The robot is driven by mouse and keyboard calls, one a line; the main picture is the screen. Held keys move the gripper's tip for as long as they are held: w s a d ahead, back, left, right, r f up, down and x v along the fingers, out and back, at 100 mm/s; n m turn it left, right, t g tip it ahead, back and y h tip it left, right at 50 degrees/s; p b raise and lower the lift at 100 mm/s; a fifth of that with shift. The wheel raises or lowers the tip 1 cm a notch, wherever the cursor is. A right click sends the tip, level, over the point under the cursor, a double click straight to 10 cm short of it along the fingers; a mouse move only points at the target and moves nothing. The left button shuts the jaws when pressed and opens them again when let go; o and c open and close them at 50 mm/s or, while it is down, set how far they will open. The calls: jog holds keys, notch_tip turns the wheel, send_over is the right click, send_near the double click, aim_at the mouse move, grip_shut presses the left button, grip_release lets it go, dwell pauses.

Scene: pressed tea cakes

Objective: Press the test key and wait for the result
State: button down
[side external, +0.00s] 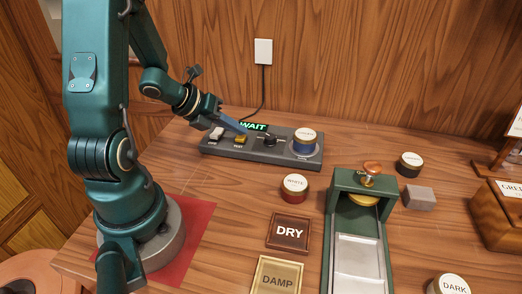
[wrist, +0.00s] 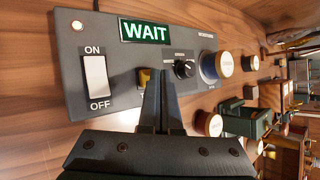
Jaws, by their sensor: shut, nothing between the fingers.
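A dark grey console (side external: 222,149) stands at the back of the table. Its display (wrist: 145,31) is lit green and reads WAIT. The yellow test key (side external: 240,141) also shows in the wrist view (wrist: 143,75), partly hidden by my fingers. My gripper (side external: 242,130) is shut and empty, its fingertips at the yellow key; I cannot tell whether they touch it. A white ON/OFF rocker (wrist: 96,80) is left of the key, and a black knob (wrist: 184,69) is right of it. A blue tin with a pale lid (side external: 304,144) stands on the console's right end.
A red tin (side external: 294,188), a DRY plaque (side external: 289,233) and a DAMP plaque (side external: 278,276) lie in front. A green press (side external: 333,225) stands right of them. A dark tin (side external: 410,165), a grey block (side external: 419,198) and a wooden box (side external: 500,217) are farther right.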

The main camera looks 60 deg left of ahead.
aim_at(237, 139)
jog(key=shift+r, duration=0.5)
jog(key=shift+r, duration=0.1)
jog(key=shift+r, duration=2.4)
